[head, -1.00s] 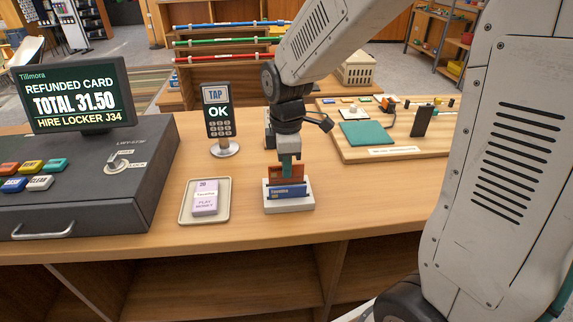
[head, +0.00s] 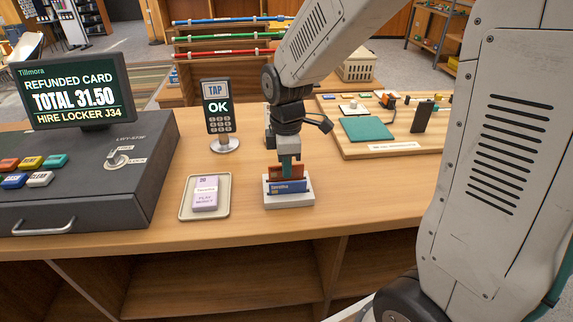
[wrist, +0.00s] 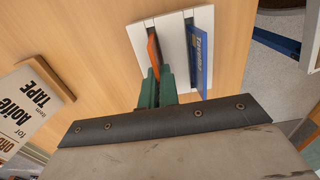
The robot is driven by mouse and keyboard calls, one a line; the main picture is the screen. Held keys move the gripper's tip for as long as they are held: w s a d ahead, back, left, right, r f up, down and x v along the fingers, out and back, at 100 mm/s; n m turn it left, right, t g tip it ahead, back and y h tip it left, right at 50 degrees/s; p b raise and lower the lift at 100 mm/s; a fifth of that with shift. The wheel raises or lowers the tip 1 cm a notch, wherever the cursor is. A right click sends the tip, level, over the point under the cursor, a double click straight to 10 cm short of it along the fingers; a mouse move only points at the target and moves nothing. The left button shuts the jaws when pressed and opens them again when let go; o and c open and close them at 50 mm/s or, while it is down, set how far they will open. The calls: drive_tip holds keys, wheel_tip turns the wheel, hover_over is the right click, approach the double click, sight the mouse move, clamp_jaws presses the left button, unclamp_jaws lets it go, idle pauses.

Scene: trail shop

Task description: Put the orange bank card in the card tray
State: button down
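The orange bank card (wrist: 154,52) stands upright in the left slot of the white card tray (wrist: 175,52) in the wrist view. In the head view the orange card (head: 287,171) shows behind a blue card (head: 289,187), which stands in the front slot of the card tray (head: 290,202). My gripper (wrist: 155,85) has its green fingers on either side of the orange card's near end and appears shut on it. The card's lower edge is hidden inside the tray.
Left of the card tray, a cream tray (head: 222,207) holds a pink play-money pack (head: 204,193). A card reader (head: 218,112) reading OK stands behind it. The till (head: 90,185) is at left. A wooden board (head: 425,138) with small goods lies at back right.

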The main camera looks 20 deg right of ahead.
drive_tip(key=shift+f, duration=0.25)
drive_tip(key=c, duration=1.6)
unclamp_jaws()
drive_tip(key=shift+r, duration=0.1)
wheel_tip(320, 180, up, 8)
drive_tip(key=shift+f, duration=0.2)
drive_tip(key=shift+s+m, duration=0.1)
drive_tip(key=shift+m, duration=0.3)
drive_tip(key=s+d+r+m, duration=0.1)
drive_tip(key=s+r+m, duration=0.1)
drive_tip(key=s+m, duration=0.2)
drive_tip(key=s+d+r+m+t, duration=0.1)
drive_tip(key=s+m, duration=0.4)
drive_tip(key=s, duration=0.5)
drive_tip(key=s+d+r+m, duration=0.1)
drive_tip(key=s+r+m, duration=0.1)
drive_tip(key=s+m, duration=0.2)
drive_tip(key=shift+s+r+m, duration=0.15)
drive_tip(key=shift+s+r, duration=0.05)
drive_tip(key=shift+s, duration=0.75)
drive_tip(key=shift+s+r+m, duration=0.15)
drive_tip(key=shift+s+r, duration=0.05)
drive_tip(key=shift+s, duration=0.75)
